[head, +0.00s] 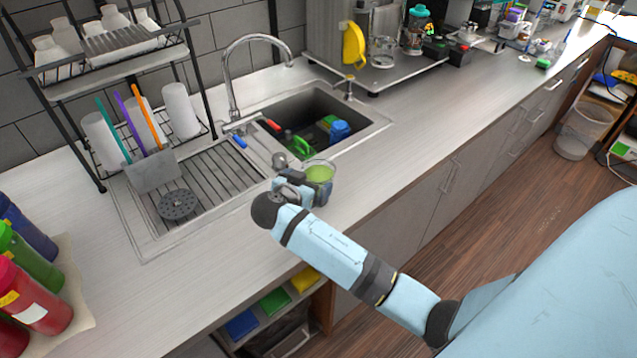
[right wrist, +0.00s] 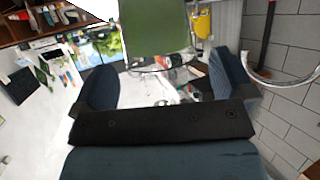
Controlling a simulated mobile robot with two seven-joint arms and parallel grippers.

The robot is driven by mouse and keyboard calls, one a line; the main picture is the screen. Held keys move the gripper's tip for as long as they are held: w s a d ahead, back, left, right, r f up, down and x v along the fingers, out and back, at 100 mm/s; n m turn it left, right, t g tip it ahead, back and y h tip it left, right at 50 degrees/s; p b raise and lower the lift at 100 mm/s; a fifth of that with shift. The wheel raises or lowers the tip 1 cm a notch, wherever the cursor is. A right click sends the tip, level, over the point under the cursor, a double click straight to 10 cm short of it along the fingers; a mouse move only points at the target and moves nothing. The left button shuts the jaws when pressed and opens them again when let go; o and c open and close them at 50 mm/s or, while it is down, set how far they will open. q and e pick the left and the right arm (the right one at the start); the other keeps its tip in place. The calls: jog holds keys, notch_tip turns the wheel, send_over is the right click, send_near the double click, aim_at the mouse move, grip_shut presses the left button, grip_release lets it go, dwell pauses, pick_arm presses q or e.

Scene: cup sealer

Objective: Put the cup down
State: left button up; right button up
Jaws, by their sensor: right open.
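A clear cup with green liquid (head: 319,174) stands on the counter at the front edge of the sink in the head view. In the right wrist view the green cup (right wrist: 155,28) shows upper middle, between and a little beyond the fingertips. My right gripper (head: 309,186) is right at the cup in the head view. Its fingers (right wrist: 163,68) are open, with a gap on each side of the cup. The gripper partly hides the cup's lower part in the head view. My left gripper is in neither view.
The sink basin (head: 352,122) behind the cup holds a blue item and a green item. A drainboard (head: 205,185) and a dish rack (head: 150,130) are to the left. The faucet (head: 232,75) rises behind. Counter to the right (head: 430,105) is clear.

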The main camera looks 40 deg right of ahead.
jog(key=p+x, duration=0.1)
jog(key=x, duration=0.3)
jog(key=shift+s+f, duration=0.1)
jog(key=shift+s, duration=0.05)
jog(key=shift+d+f, duration=0.2)
jog(key=shift+d, duration=0.05)
jog(key=shift+c, duration=0.5)
jog(key=shift+a, duration=0.1)
jog(key=c, duration=1)
jog(key=shift+r, duration=0.1)
notch_tip(320, 180, up, 19)
jog(key=b, duration=0.3)
jog(key=s+a+f+n+t+y, duration=0.2)
jog(key=s+a+f+n+y, duration=0.1)
jog(key=a+n+y, duration=0.1)
jog(key=s+a+f+n+t+y, duration=0.3)
jog(key=s+a+f+n+y, duration=0.1)
jog(key=s+a+f+n+t+y, duration=0.2)
jog(key=s+a+f+n+y, duration=0.1)
jog(key=f+n+y, duration=0.1)
jog(key=shift+s+a+f+n, duration=0.2)
jog(key=shift+s+a+n, duration=0.1)
jog(key=shift+a, duration=0.1)
